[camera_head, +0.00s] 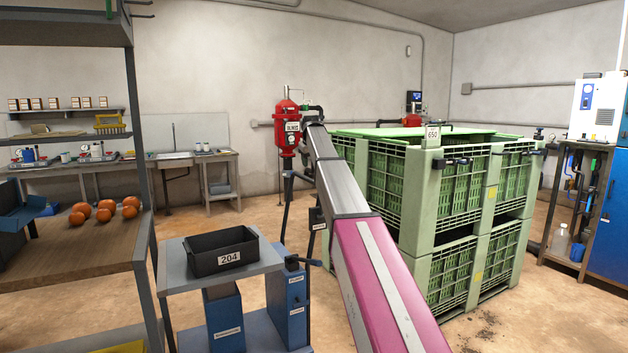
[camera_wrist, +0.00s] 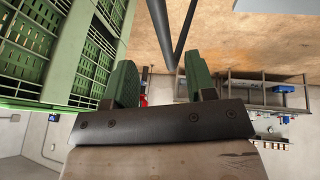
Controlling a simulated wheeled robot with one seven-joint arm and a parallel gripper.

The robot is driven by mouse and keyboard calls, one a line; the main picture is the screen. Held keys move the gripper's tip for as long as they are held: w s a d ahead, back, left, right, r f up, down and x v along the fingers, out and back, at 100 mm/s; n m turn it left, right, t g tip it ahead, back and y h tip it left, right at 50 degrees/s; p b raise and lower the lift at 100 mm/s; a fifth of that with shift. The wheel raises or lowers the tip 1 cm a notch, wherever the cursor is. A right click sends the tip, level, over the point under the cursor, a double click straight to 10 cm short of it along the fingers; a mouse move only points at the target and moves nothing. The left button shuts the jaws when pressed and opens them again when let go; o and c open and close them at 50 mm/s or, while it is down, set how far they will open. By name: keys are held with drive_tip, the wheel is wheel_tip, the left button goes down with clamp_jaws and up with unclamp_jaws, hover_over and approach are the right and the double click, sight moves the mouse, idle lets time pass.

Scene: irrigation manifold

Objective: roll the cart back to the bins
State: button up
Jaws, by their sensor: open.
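The cart (camera_head: 178,272) stands at the lower middle of the head view, with a grey top and a blue lower shelf. A dark tray labelled 204 (camera_head: 225,262) sits on its top. Dark upright bars (camera_head: 288,205) rise at its right side. The green slatted bins (camera_head: 412,190) stand stacked to the right, with a 650 tag; they also fill the upper left of the wrist view (camera_wrist: 85,50). My gripper (camera_wrist: 162,82) is open and shows green fingers with nothing between them. Dark bars (camera_wrist: 168,35) show beyond the fingers. My arm hides part of the bins and floor.
A bench with several orange round fruits (camera_head: 105,208) stands at the left, close to the cart. A wall bench with a sink (camera_head: 176,160) and a red tank (camera_head: 287,128) are behind. A blue cabinet (camera_head: 608,215) is at the far right. Bare floor shows between cart and back wall.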

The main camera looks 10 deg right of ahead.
drive_tip(key=x, duration=1)
drive_tip(key=shift+f, duration=0.15)
clamp_jaws()
